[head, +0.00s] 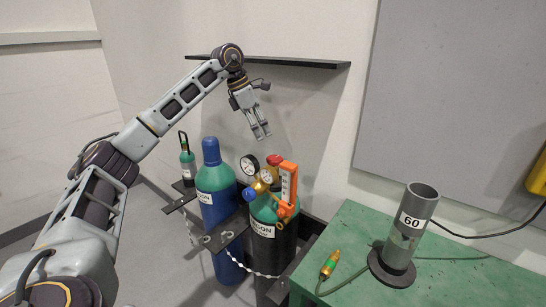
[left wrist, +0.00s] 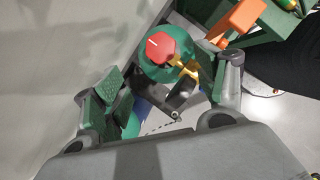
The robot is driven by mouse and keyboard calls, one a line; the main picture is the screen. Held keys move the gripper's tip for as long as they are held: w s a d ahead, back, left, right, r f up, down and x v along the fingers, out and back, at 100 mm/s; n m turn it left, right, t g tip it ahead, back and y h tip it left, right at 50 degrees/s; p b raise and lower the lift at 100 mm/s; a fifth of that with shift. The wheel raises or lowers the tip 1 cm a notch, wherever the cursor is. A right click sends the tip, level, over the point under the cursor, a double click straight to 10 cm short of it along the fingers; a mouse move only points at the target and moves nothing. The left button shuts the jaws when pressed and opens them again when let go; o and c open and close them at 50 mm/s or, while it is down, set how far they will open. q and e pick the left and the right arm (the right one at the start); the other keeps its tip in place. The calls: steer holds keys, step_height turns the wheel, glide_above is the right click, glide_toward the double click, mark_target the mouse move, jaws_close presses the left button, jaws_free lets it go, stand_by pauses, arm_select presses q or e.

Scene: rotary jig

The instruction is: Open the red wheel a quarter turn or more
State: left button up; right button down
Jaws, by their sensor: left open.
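The red wheel (head: 274,160) sits on top of the green-topped dark gas cylinder (head: 264,246), behind the brass regulator with its gauges. In the left wrist view the red wheel (left wrist: 162,46) shows from above as a red knob with a short white mark, over the green cylinder top. My left gripper (head: 260,134) is open and empty, in the air above the wheel, pointing down. In the left wrist view its two fingers (left wrist: 172,92) stand apart, and the wheel lies beyond them, not touched. My right gripper is not in view.
The regulator has a gauge (head: 249,164) and an orange flowmeter (head: 288,183) close to the wheel. A wall shelf (head: 300,63) is behind my arm. A green table (head: 350,232) is at the right.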

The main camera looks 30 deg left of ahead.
mark_target(274, 158)
arm_select(q)
steer(key=b+x, duration=0.1)
steer(key=x, duration=0.9)
steer(key=shift+s, duration=0.1)
steer(key=shift+w+d+f, duration=0.1)
steer(key=shift+w+f, duration=0.1)
steer(key=shift+f, duration=0.6)
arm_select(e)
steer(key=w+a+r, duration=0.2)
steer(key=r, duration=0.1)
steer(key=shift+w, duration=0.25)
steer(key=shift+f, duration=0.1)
arm_select(q)
steer(key=shift+c, duration=1.2)
steer(key=c, duration=0.8)
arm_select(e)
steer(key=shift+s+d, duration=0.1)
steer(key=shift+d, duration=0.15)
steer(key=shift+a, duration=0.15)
